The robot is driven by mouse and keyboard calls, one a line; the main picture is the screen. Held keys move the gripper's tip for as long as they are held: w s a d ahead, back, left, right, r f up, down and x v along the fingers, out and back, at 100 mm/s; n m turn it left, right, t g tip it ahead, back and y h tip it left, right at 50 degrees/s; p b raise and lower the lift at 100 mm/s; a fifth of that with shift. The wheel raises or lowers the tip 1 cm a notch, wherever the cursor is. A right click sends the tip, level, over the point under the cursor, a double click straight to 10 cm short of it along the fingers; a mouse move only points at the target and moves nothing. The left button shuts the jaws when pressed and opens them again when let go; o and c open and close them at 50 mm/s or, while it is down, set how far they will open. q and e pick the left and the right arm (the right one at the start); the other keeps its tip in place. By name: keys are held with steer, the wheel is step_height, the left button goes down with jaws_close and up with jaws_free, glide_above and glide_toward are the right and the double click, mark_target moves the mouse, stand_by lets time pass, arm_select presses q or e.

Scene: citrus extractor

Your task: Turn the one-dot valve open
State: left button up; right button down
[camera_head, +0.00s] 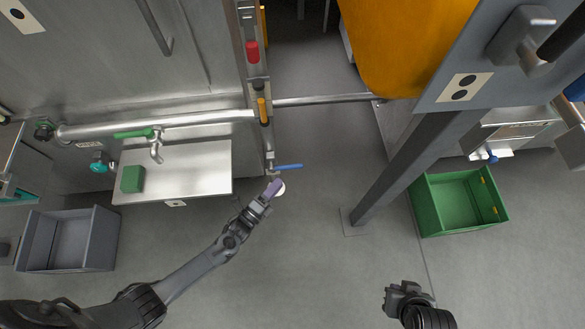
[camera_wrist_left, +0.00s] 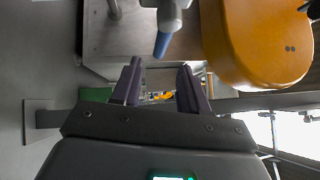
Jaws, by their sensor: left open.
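A blue valve handle (camera_head: 288,167) sticks out to the right at the lower end of the vertical pipe. No dot mark is readable beside it, so I cannot tell whether it is the one-dot valve. My left gripper (camera_head: 274,187) is open and empty just below the blue handle. In the left wrist view the blue handle (camera_wrist_left: 162,44) hangs from a grey valve body (camera_wrist_left: 171,14), just beyond and between the open fingertips (camera_wrist_left: 158,68). My right gripper (camera_head: 402,292) is at the bottom right, far from the valve; its fingers are not clear.
A red knob (camera_head: 252,52) and orange handle (camera_head: 262,108) are higher on the vertical pipe. A grey post (camera_head: 400,165) and green crate (camera_head: 428,210) stand right. Floor below the valve is clear.

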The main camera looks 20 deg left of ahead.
mark_target(292, 165)
arm_select(q)
steer(key=b+x, duration=0.3)
steer(key=x, duration=0.5)
steer(key=shift+f, duration=0.15)
steer(key=shift+w+d+r, duration=0.2)
steer(key=shift+w, duration=0.4)
jaws_close()
